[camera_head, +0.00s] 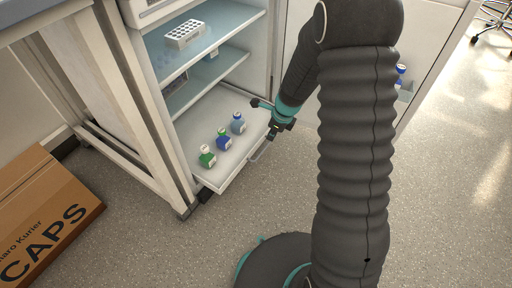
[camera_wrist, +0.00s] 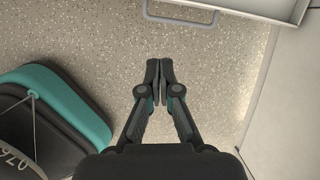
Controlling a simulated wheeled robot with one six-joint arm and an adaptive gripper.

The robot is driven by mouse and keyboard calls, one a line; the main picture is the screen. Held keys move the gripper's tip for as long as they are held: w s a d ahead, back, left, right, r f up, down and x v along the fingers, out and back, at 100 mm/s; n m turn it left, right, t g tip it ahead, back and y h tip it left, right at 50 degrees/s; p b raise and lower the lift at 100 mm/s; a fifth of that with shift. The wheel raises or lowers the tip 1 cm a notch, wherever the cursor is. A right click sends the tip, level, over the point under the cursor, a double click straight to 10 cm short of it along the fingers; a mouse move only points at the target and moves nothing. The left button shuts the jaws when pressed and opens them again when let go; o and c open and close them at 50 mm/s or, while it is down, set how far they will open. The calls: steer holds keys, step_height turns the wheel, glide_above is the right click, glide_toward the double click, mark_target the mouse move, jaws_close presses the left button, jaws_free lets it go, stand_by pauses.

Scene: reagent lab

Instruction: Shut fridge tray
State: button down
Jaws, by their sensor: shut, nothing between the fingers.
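The fridge tray (camera_head: 190,128) is the lowest level of the open fridge and sticks out of it toward the front. Its front has a bar handle (camera_head: 261,151). My gripper (camera_head: 272,134) is shut and empty near the right end of the tray front. In the wrist view, the closed fingertips (camera_wrist: 159,70) point toward the tray handle (camera_wrist: 181,20), with floor visible between them. The tray front (camera_wrist: 250,6) runs along the top edge there. I cannot tell the exact height gap between fingers and handle.
Green (camera_head: 207,158), blue (camera_head: 223,141) and pale blue (camera_head: 238,124) bottles stand on the tray. A white tube rack (camera_head: 185,35) sits on an upper shelf. The open fridge door (camera_head: 425,45) is at right, holding a bottle (camera_head: 400,76). A cardboard box (camera_head: 45,215) lies at left.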

steer(key=m, duration=0.2)
glide_toward(259, 156)
steer(key=b+x, duration=0.1)
steer(key=x, duration=0.1)
steer(key=b+x, duration=0.1)
steer(key=x, duration=0.1)
steer(key=b+x, duration=0.1)
steer(key=x, duration=0.1)
steer(key=shift+w+a+f, duration=0.3)
steer(key=shift+w+a, duration=0.55)
steer(key=shift+a, duration=0.1)
